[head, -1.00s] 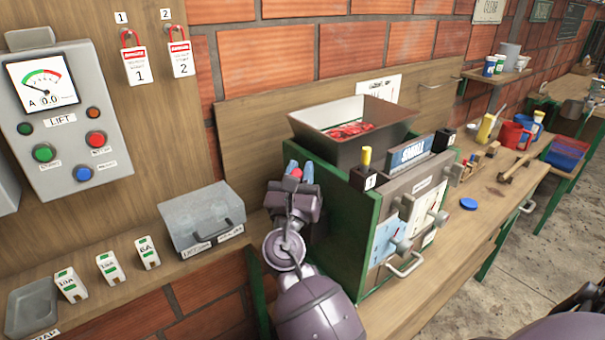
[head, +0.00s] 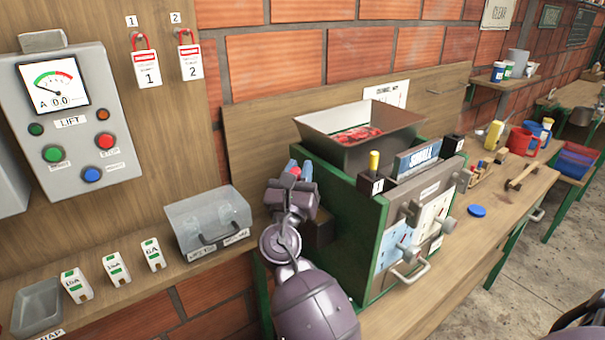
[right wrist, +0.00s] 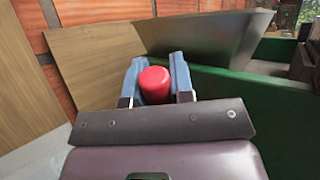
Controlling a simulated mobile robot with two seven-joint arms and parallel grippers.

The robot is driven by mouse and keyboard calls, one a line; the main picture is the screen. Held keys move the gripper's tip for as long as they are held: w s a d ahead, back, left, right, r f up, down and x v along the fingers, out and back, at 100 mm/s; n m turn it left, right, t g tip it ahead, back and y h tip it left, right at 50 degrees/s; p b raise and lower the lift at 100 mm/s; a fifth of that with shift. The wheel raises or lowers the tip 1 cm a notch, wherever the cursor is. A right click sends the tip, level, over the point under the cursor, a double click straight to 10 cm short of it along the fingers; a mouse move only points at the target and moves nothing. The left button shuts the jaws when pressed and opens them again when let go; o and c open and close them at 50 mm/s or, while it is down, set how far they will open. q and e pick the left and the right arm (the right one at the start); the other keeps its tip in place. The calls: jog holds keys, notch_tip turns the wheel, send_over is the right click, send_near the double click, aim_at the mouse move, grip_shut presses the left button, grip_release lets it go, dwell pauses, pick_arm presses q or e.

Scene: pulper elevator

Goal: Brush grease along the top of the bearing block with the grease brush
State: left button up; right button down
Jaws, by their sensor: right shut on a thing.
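My right gripper (head: 298,170) is raised at the left side of the green-framed machine. Its blue fingers are shut on a red, rounded end, which I take to be the handle of the grease brush (right wrist: 153,85). In the right wrist view this end sits between the two fingers (right wrist: 156,78). The bristles are hidden. A dark brown block (head: 320,230) shows partly behind my wrist, against the machine's left side. I cannot tell whether it is the bearing block; my arm covers much of it. My left gripper is out of view.
The machine (head: 345,215) carries a hopper (head: 400,140) with red bits in it. A clear-lidded box (head: 208,222) and several labelled fuses stand on the left shelf. A lift panel (head: 75,120) hangs above. A blue lid (head: 477,210) and a hammer (head: 522,175) lie on the right bench.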

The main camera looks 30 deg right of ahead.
jog(key=shift+w, duration=0.4)
jog(key=shift+s+f, duration=0.1)
jog(key=shift+s+p, duration=0.45)
jog(key=shift+s, duration=0.45)
jog(key=shift+s, duration=0.1)
jog(key=shift+s+d, duration=0.15)
jog(key=shift+s, duration=0.85)
jog(key=shift+s+p, duration=0.1)
jog(key=shift+p, duration=0.2)
jog(key=shift+s, duration=0.95)
